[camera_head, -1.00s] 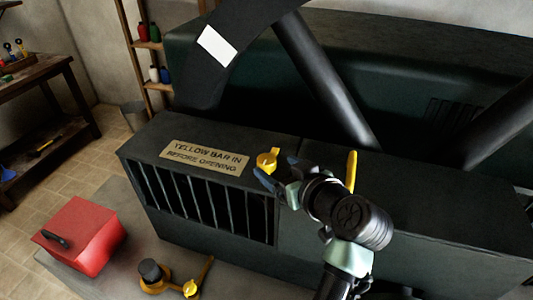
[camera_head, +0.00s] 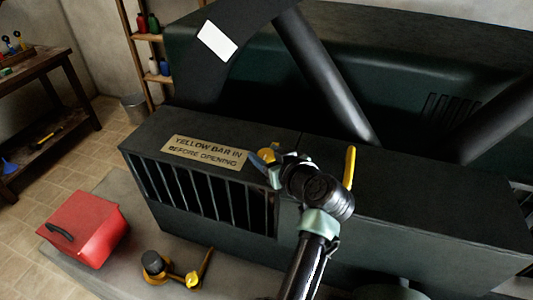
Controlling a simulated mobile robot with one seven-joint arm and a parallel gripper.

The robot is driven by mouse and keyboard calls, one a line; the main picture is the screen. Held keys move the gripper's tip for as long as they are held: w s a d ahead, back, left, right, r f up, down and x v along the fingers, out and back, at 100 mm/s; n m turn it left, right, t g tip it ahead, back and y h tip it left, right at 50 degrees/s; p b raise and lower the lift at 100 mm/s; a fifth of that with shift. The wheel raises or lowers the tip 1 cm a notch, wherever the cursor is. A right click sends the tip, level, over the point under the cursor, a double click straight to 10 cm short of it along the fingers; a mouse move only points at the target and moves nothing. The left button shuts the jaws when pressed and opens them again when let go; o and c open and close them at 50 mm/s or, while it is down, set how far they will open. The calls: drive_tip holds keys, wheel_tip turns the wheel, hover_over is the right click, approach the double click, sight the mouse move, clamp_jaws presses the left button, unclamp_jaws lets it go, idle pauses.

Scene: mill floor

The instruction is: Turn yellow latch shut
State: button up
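The yellow latch (camera_head: 269,151) sits on top of the dark machine housing, right of the sign. My gripper (camera_head: 262,164) is right at it, and its dark finger and wrist cover most of the latch. I cannot tell whether the fingers touch it or how far apart they are. An upright yellow bar (camera_head: 349,167) stands on the same housing behind my arm, to the right.
The sign (camera_head: 205,151) reads "YELLOW BAR IN BEFORE OPENING". A red box (camera_head: 88,228) and a yellow lever piece with a dark knob (camera_head: 154,262) are on the floor-level slab in front. Thick dark beams (camera_head: 325,75) rise behind the housing.

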clamp_jaws()
